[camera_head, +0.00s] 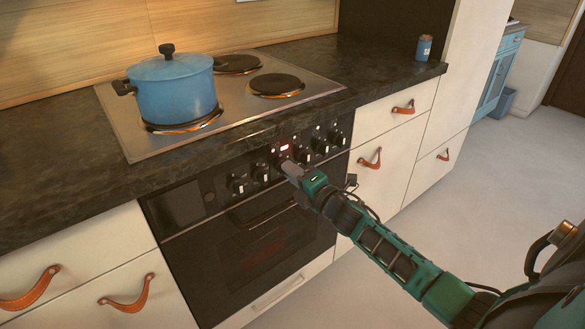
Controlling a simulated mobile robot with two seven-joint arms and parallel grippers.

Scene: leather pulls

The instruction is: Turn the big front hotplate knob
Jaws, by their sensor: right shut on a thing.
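A black oven (250,245) has a row of black knobs on its front panel, below a steel hotplate (125,130). Two knobs (238,185) (261,173) show left of my right gripper (290,168), and several (320,145) show to its right. My right gripper is at the panel, just below the red display (284,147), shut on a knob that its fingers mostly hide. I cannot tell that knob's angle or compare its size with the others. My left gripper is not in view.
A blue pot (175,92) with a lid stands on the front left ring, which glows orange beneath it. A small blue jar (424,48) stands at the counter's right end. Drawers with leather pulls (370,158) flank the oven. The floor (490,190) at the right is clear.

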